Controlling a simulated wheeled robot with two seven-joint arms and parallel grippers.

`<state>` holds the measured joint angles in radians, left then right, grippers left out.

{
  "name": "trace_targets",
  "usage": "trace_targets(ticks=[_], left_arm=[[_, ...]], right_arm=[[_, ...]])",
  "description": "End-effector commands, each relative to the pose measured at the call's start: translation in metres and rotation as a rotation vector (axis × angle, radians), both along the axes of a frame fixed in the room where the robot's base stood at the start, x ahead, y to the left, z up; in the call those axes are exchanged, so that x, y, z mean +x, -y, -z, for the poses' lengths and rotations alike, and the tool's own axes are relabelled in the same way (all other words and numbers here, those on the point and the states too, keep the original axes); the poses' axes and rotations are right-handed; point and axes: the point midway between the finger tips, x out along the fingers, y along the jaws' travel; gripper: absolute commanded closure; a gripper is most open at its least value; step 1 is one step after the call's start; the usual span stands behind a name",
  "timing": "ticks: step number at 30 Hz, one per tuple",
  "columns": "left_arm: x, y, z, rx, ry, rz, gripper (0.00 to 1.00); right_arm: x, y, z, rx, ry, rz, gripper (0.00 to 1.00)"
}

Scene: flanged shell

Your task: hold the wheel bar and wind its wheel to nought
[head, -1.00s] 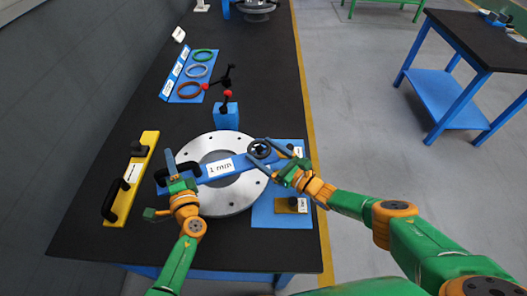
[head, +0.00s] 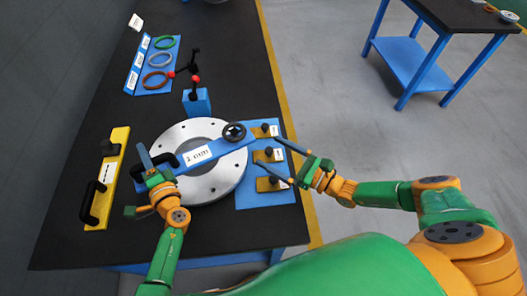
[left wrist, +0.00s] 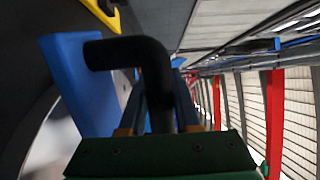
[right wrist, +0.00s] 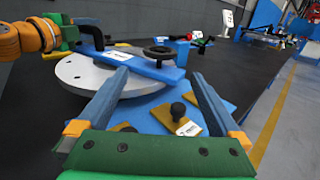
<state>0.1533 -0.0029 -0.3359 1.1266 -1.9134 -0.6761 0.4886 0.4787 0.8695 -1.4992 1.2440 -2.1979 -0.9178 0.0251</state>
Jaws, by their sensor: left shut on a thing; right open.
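The wheel bar (head: 220,146) is a blue bar with a white label, lying across the pale round flange (head: 212,188). The label looks like a mm figure, but its digit is unclear. Its black wheel (head: 234,131) is at the right end; it also shows in the right wrist view (right wrist: 159,51). My left gripper (head: 152,160) is shut on the black handle (left wrist: 150,55) at the bar's left end. My right gripper (head: 266,151) is open and empty, right of the wheel and apart from it, over the blue plate with brass pieces.
The blue plate (head: 244,195) holds several brass pieces with black knobs. A yellow bar (head: 118,150) with a black handle lies at left. A blue block (head: 197,102) with a red-knobbed lever stands behind the flange. A blue ring rack (head: 148,80) is further back.

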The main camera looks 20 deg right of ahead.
Motion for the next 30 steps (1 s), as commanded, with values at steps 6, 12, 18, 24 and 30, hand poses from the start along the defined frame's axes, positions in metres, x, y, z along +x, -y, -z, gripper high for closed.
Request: trace_targets(ticks=[6, 12, 18, 24, 30], left_arm=[[0.000, 0.000, 0.000, 0.001, -0.001, 0.002, 1.00], [0.000, 0.000, 0.001, 0.001, -0.001, 0.002, 1.00], [0.000, 0.000, 0.000, 0.001, -0.001, 0.001, 1.00], [0.000, 0.000, 0.000, 0.001, -0.001, 0.000, 1.00], [0.000, 0.000, 0.000, 0.000, -0.001, 0.000, 1.00]], right_arm=[[-0.001, 0.001, 0.000, 0.000, 0.000, 0.000, 0.00], [-0.009, -0.040, 0.001, 0.051, 0.025, 0.032, 0.00], [-0.021, -0.091, -0.009, 0.098, 0.048, 0.291, 0.00], [-0.026, -0.070, -0.001, 0.019, 0.002, 0.508, 0.00], [0.006, -0.070, 0.000, 0.002, 0.001, 0.533, 0.00]])
